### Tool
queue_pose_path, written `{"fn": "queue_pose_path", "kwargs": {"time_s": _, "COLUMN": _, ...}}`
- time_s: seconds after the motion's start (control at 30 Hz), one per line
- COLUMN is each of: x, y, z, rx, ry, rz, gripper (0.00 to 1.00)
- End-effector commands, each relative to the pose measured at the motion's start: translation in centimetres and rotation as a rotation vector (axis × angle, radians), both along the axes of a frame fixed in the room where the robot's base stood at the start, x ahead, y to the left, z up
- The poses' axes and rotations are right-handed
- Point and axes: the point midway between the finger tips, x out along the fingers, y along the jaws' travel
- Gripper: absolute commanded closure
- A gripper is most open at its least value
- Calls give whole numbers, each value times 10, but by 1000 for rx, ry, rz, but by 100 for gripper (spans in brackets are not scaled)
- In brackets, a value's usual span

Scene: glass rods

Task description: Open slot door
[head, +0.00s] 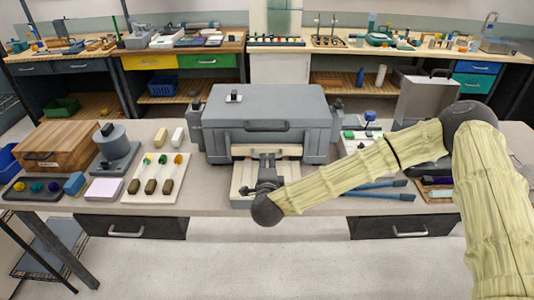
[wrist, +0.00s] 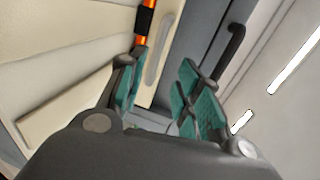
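A grey box-shaped machine (head: 265,115) stands at the middle of the bench, with a cream front strip (head: 238,151) low on its face. I take this strip to be the slot door; it looks closed, but my gripper and wrist partly hide it. In the wrist view a cream panel (wrist: 172,30) with a long grey recess or bar lies just beyond my fingertips. My gripper (wrist: 163,60) has its teal-padded fingers apart, with nothing clearly between them. In the head view my gripper (head: 267,170) is directly in front of the strip; contact cannot be told.
An orange rod with a black band (wrist: 145,22) shows beyond the left finger. A dark handle (wrist: 232,48) is on the machine's face. A white tray with vials (head: 135,188) lies to the left, blue-handled tools (head: 375,190) to the right. The floor in front is clear.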

Motion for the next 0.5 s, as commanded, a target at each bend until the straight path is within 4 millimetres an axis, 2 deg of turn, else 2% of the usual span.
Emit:
{"fn": "queue_pose_path", "kwargs": {"time_s": 0.2, "x": 36, "y": 1, "z": -7, "rx": -2, "ry": 2, "rz": 0, "gripper": 66}}
{"fn": "queue_pose_path", "kwargs": {"time_s": 0.5, "x": 61, "y": 1, "z": -14, "rx": -2, "ry": 3, "rz": 1, "gripper": 66}}
